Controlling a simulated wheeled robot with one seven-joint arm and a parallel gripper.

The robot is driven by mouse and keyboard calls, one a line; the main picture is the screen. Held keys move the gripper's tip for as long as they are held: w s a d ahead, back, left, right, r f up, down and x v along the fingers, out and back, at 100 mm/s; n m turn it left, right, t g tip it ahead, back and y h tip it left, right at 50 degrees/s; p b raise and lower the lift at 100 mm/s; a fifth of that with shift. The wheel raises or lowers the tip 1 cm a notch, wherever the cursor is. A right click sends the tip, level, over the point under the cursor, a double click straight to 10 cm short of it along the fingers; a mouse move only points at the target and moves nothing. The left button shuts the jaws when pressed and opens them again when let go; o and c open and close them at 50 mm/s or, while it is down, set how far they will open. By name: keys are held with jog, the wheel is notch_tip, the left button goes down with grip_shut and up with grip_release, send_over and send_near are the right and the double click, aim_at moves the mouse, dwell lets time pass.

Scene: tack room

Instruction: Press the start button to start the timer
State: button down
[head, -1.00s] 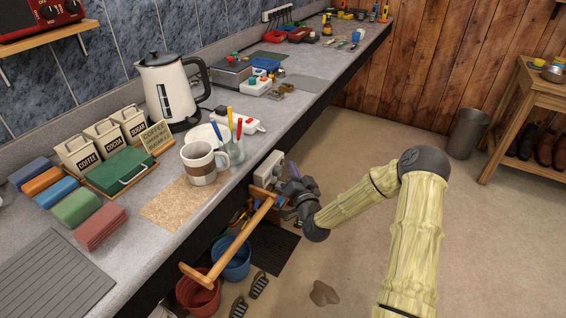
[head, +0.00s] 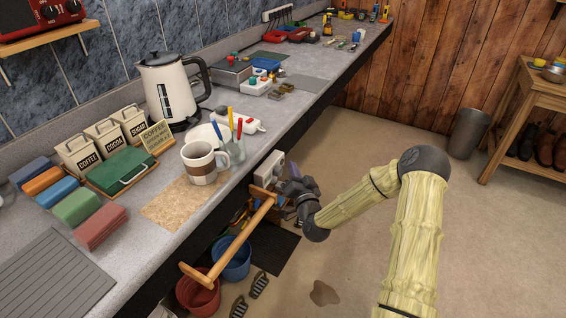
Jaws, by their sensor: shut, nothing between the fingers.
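No clearly readable timer or start button shows. A white device with a red part (head: 250,124) lies on the counter behind the pen cup. Another small white box with coloured parts (head: 256,87) sits farther back. I cannot tell whether either is the timer. My gripper (head: 283,197) is beyond the counter's front edge, right of and below the white device and apart from it. It is shut and empty; its fingertips are small and hard to make out. A pale grey box-like part (head: 269,167) shows beside it.
A wooden rail (head: 232,248) juts out below the front edge, above red (head: 198,292) and blue buckets (head: 232,262). The floor at right is mostly clear.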

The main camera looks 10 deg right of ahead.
dwell(0.5)
jog(key=shift+w+a, duration=0.2)
jog(key=shift+a, duration=0.05)
jog(key=shift+w+a, duration=0.2)
jog(key=shift+a, duration=0.1)
dwell(0.7)
jog(key=shift+s+d, duration=0.45)
jog(key=shift+d, duration=0.15)
jog(key=s+d, duration=0.2)
jog(key=d, duration=0.1)
jog(key=s+d+b, duration=0.1)
jog(key=shift+s+d, duration=0.25)
jog(key=shift+d, duration=0.1)
dwell(0.4)
jog(key=shift+s, duration=0.1)
